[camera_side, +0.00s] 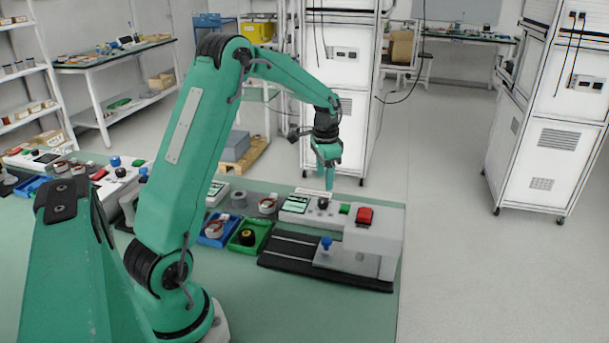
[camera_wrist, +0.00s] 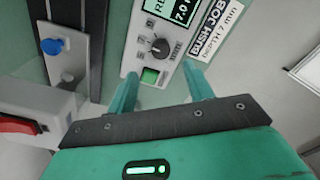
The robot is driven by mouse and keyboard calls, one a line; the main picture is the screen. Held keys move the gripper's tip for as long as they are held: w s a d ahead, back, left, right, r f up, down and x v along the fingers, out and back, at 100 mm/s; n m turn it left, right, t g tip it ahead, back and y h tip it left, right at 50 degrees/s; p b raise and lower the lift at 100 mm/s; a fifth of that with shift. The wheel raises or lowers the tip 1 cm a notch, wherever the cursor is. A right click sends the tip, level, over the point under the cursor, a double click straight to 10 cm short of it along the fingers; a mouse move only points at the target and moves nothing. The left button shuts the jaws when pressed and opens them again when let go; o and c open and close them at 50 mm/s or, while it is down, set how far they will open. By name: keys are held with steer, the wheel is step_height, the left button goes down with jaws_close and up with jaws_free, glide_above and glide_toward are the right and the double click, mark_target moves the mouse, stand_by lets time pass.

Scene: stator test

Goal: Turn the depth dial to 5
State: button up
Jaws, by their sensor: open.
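The depth dial (camera_wrist: 158,46) is a black knob with a ring of marks on a white control panel (camera_wrist: 136,48). Its pointer setting is too small to read. In the side view, the dial (camera_side: 322,203) is on the panel at the back of the bench. My gripper (camera_wrist: 160,70) is open and empty, with its two fingers apart on either side of the green button and short of the dial. In the side view, my gripper (camera_side: 329,180) points down above the panel.
A card (camera_wrist: 216,28) beside the panel reads RUSH JOB, DEPTH 7 mm. A green button (camera_wrist: 150,76) is close to the dial. A press with a red button (camera_side: 365,215) and a blue knob (camera_side: 326,242) stands in front. Blue (camera_side: 203,240) and green (camera_side: 234,246) trays are left.

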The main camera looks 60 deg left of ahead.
mark_target(324, 200)
steer(key=shift+f, duration=0.1)
steer(key=shift+a+f, duration=0.15)
steer(key=shift+f, duration=3.65)
steer(key=shift+c, duration=0.2)
steer(key=c, duration=0.9)
